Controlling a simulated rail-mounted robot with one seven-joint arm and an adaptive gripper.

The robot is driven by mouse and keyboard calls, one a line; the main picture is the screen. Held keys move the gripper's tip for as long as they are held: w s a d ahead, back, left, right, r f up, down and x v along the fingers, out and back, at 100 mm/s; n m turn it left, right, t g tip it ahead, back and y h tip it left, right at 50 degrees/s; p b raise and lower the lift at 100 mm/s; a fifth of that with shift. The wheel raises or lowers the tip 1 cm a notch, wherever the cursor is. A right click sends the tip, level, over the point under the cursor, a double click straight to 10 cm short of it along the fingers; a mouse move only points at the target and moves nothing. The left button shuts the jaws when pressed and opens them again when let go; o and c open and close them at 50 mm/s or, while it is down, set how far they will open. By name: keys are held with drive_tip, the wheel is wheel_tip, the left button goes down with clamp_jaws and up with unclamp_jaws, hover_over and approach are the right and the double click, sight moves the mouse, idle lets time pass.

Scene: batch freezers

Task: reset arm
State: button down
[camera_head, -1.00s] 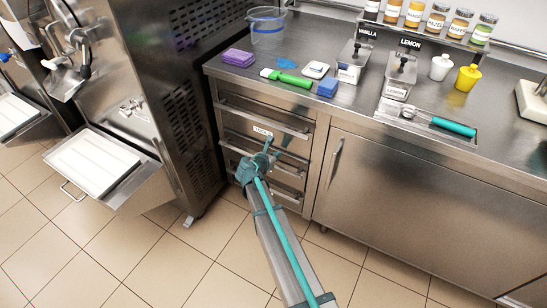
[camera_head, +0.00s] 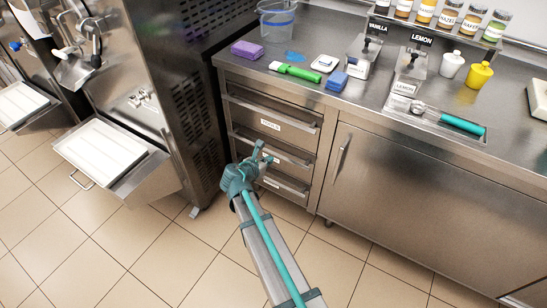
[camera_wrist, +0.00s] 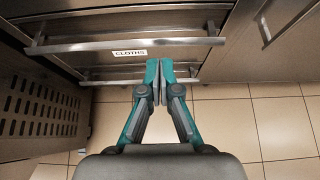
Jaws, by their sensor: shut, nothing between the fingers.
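My gripper (camera_head: 262,154) is shut and empty in front of the drawer stack (camera_head: 272,104), with my arm reaching up to it from the bottom of the head view. In the wrist view its teal fingertips (camera_wrist: 160,68) are together, with nothing between them. They show just below the handle (camera_wrist: 125,44) of the drawer labelled CLOTHS (camera_wrist: 129,53); I see no contact with it. The drawers look shut. My gripper and arm hide part of the middle and lower drawers in the head view.
The freezer (camera_head: 165,70) with a white drip tray (camera_head: 102,149) juts out on the left. The counter above holds a purple sponge (camera_head: 247,49), a green brush (camera_head: 296,71), a scoop (camera_head: 452,121) and lidded dispensers. A cabinet door (camera_head: 420,200) is on the right. Tiled floor is free below.

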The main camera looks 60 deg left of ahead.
drive_tip(key=w+d+f+m+g+h+p, duration=0.1)
drive_tip(key=w+d+f+m+g+h, duration=0.2)
drive_tip(key=d+f+m, duration=0.9)
drive_tip(key=w+d+f+m+g+h+p, duration=0.1)
drive_tip(key=w+d+f+m+g+h, duration=0.35)
drive_tip(key=d, duration=1.45)
drive_tip(key=w+d+f+m+g+h+p, duration=0.15)
drive_tip(key=d+f+m, duration=0.25)
drive_tip(key=d+m, duration=0.95)
drive_tip(key=s+d+m+g+y+p, duration=0.1)
drive_tip(key=s+d+m+g, duration=0.3)
drive_tip(key=d, duration=1.3)
drive_tip(key=s+d+m+g+y+p, duration=0.2)
drive_tip(key=s+d+m, duration=0.6)
drive_tip(key=d, duration=1)
drive_tip(key=shift+s+d+f+g+p, duration=0.25)
drive_tip(key=shift+s+g+p, duration=0.7)
drive_tip(key=shift+s, duration=1.15)
